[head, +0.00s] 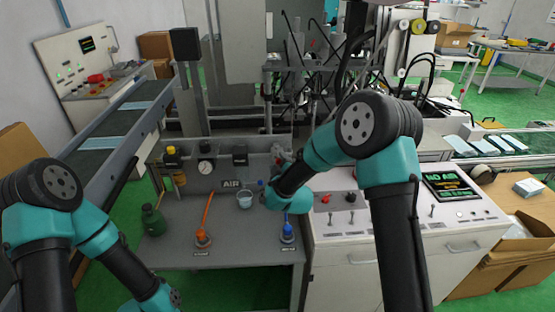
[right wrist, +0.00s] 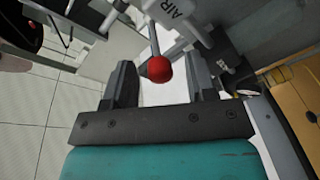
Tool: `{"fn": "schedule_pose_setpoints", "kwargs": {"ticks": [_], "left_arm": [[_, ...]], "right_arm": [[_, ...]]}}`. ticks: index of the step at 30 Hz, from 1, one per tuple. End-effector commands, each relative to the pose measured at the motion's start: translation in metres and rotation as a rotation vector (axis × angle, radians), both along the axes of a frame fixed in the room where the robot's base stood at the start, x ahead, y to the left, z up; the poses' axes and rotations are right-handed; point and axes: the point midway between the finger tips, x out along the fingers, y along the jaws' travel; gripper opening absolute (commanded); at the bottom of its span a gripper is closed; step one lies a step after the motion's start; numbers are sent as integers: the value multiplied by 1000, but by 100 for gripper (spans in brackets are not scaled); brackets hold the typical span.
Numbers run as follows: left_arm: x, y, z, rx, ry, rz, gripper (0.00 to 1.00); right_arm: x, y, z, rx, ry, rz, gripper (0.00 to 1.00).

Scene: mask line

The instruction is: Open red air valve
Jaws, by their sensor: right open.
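An orange lever (head: 208,214) and a blue lever (head: 287,229) stand on the grey bench (head: 240,255). A small bucket (head: 245,200) stands between them, near the panel. A green bottle (head: 153,220) is at the left. A white control cabinet (head: 350,245) adjoins on the right.

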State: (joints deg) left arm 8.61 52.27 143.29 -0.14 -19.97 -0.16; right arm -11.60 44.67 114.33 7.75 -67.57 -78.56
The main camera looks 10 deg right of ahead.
Motion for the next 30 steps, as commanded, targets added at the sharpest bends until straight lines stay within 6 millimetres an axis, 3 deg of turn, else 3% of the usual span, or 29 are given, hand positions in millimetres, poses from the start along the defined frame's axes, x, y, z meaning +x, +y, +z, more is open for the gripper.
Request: {"fn": "schedule_pose_setpoints", "kwargs": {"ticks": [6, 17, 30], "left_arm": [[0, 0, 0, 0, 0, 0, 43], [0, 0, 0, 0, 0, 0, 43], [0, 0, 0, 0, 0, 0, 43]], "right_arm": [[25, 2, 0, 0, -1, -1, 52], [30, 2, 0, 0, 1, 1, 52], [30, 2, 0, 0, 0, 0, 11]]}}
